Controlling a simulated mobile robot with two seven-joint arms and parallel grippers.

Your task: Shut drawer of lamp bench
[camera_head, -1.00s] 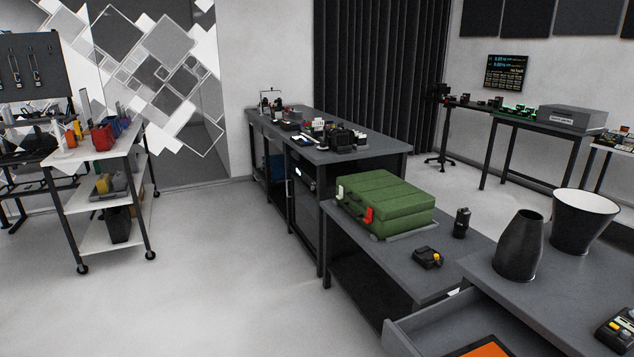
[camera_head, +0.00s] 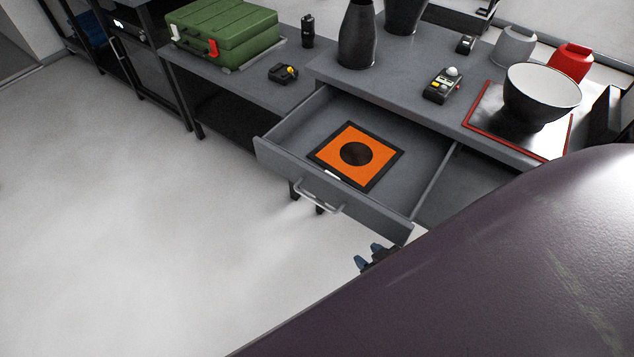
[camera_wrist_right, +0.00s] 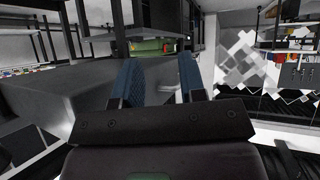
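The drawer (camera_head: 288,168) of the grey bench (camera_head: 405,75) is pulled out, with a metal bar handle (camera_head: 322,197) on its front. An orange square with a black disc and black border (camera_head: 378,144) lies in it. My right gripper (camera_head: 369,256) shows only in part, below the drawer's right front corner, beyond the large dark shape in the foreground. In the right wrist view its two blue fingers (camera_wrist_right: 160,82) stand apart with nothing between them. It is apart from the handle. My left gripper is not in view. No lamp can be made out.
On the bench stand dark vases (camera_head: 357,40), a black-and-white bowl (camera_head: 541,95) on a red-edged plate, a red cup (camera_head: 571,61) and a small button box (camera_head: 441,85). A green case (camera_head: 226,32) stands on the neighbouring table. The floor before the drawer is clear.

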